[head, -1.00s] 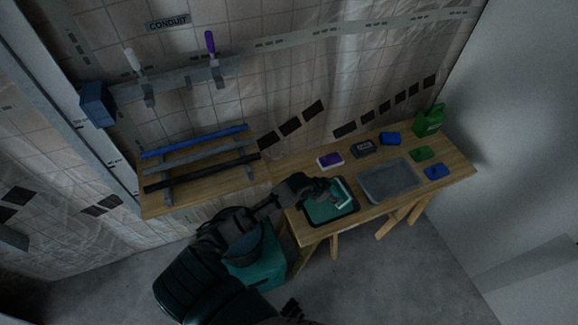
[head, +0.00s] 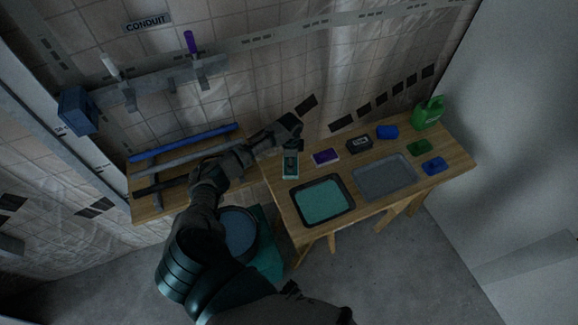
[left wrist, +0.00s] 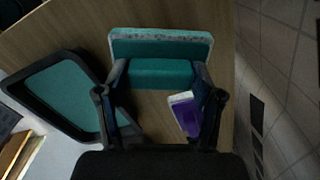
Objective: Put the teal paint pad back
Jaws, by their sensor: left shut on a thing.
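The teal paint pad (head: 290,168) is at the back left of the right-hand wooden bench, left of the purple pad. My left gripper (head: 291,150) is shut on its teal handle. In the left wrist view the pad's pale-edged plate (left wrist: 160,43) lies beyond the fingers, with the handle between the fingertips of my left gripper (left wrist: 160,80). I cannot tell whether the pad touches the bench. The black tray with teal paint (head: 322,200) is in front of it. A dark part at the bottom of the head view may be my right gripper (head: 291,287); its fingers are unclear.
The purple pad (head: 326,157), a dark box (head: 359,145), a blue block (head: 387,132) and a green jug (head: 428,112) line the back. A grey tray (head: 385,177), a green pad (head: 418,148) and a blue pad (head: 433,166) are to the right. Bars lie at left.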

